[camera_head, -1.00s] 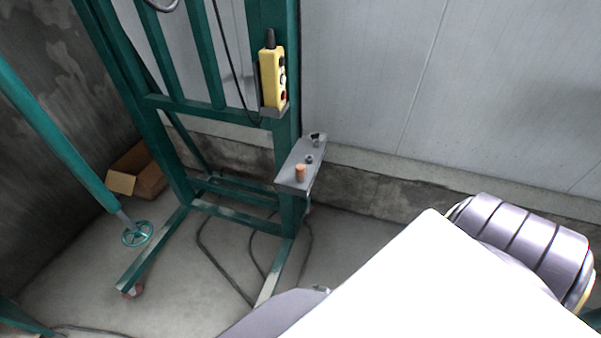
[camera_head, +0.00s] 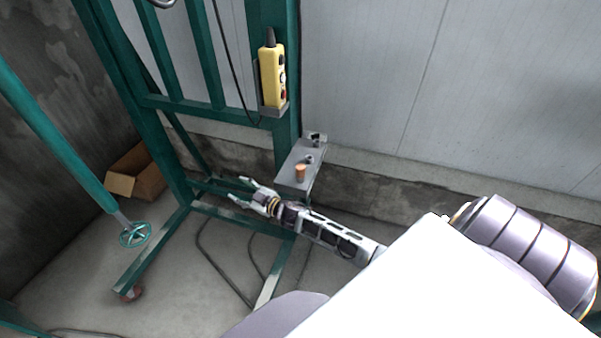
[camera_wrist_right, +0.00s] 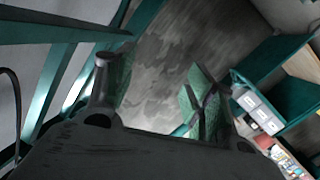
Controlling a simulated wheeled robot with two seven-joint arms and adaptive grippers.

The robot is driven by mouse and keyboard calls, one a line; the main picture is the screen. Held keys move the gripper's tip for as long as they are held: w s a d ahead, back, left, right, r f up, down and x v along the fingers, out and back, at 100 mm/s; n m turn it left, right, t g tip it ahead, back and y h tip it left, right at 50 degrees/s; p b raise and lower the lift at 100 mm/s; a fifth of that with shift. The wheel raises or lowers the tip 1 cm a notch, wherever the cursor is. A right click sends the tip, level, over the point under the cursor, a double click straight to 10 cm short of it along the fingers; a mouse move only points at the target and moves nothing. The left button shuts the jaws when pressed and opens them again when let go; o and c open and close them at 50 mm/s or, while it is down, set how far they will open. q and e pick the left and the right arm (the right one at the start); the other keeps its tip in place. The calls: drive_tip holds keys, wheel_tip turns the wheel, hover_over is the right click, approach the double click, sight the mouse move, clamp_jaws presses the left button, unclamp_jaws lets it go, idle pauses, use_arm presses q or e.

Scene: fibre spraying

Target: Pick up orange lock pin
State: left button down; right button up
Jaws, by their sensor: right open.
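The orange lock pin (camera_head: 300,172) stands upright on a small grey shelf (camera_head: 292,182) fixed to the green frame's post. My right gripper (camera_head: 240,190) is open and empty. In the head view it shows below and to the left of the shelf, in front of the frame's lower bars, with its fingers pointing left. In the right wrist view my right gripper (camera_wrist_right: 150,100) has its fingers spread with nothing between them, and the pin is not seen there. My left gripper is not in view.
A yellow pendant control (camera_head: 272,76) hangs on the post above the shelf. Dark fittings (camera_head: 314,139) sit at the shelf's far end. A cardboard box (camera_head: 138,175) lies by the left wall. Cables cross the floor. The right wrist view shows a green rack (camera_wrist_right: 262,105) with boxes.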

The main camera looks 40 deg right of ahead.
drive_tip(key=s+a+r+n+g+y, duration=0.2)
drive_tip(key=a+r+n+g+y, duration=0.25)
drive_tip(key=r+n, duration=0.4)
drive_tip(key=s+a+r+n+g+y, duration=0.1)
drive_tip(key=a+r+n+g+y, duration=0.4)
drive_tip(key=r, duration=0.6)
wheel_tip(320, 180, up, 4)
drive_tip(key=g+h+b, duration=0.1)
drive_tip(key=g+h, duration=0.6)
drive_tip(key=h, duration=0.8)
hover_over(300, 167)
drive_tip(key=shift+a+f+m+t, duration=0.1)
drive_tip(key=shift+m+t, duration=0.15)
drive_tip(key=shift+f+p, duration=0.45)
drive_tip(key=shift+f, duration=3.85)
